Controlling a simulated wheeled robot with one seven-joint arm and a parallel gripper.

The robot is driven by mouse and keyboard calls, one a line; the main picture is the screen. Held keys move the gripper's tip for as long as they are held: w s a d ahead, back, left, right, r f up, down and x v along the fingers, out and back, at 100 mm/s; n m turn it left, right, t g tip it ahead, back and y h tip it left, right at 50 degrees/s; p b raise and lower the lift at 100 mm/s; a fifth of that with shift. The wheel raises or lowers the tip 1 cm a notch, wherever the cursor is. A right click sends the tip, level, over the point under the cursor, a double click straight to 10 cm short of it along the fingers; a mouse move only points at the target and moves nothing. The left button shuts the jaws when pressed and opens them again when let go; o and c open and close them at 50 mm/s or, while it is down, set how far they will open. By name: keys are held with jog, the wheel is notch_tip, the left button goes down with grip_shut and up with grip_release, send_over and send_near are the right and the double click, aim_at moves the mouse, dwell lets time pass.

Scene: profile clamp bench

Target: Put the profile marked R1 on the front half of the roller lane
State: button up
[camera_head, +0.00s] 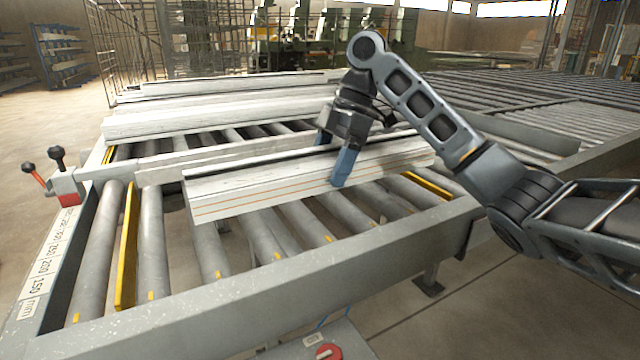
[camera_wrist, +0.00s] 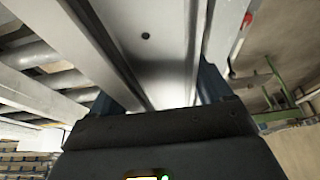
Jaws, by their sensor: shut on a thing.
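My gripper (camera_head: 335,153) is shut on a long pale profile (camera_head: 255,196) with thin orange lines along its front side. I cannot read a mark on it, so R1 is not confirmed. One blue finger shows on its front side. In the wrist view the profile (camera_wrist: 165,35) runs between the two blue fingers. The profile lies lengthwise over the front part of the roller lane (camera_head: 265,235), in front of a long grey rail (camera_head: 160,174). I cannot tell whether it touches the rollers or hangs just above them.
Other pale profiles (camera_head: 200,118) lie behind the rail on the rear part. Yellow strips (camera_head: 127,240) stand between rollers. A grey front beam (camera_head: 250,300) edges the lane.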

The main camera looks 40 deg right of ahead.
jog(key=w+d+f+p, duration=0.1)
jog(key=w+d+f, duration=0.3)
jog(key=f, duration=0.3)
jog(key=shift+w+d+f, duration=0.15)
jog(key=shift+d+f, duration=0.2)
jog(key=shift+f, duration=0.05)
jog(key=shift+f, duration=0.15)
jog(key=o, duration=1.5)
jog(key=b+v, duration=0.1)
jog(key=v, duration=1.1)
jog(key=shift+d, duration=0.1)
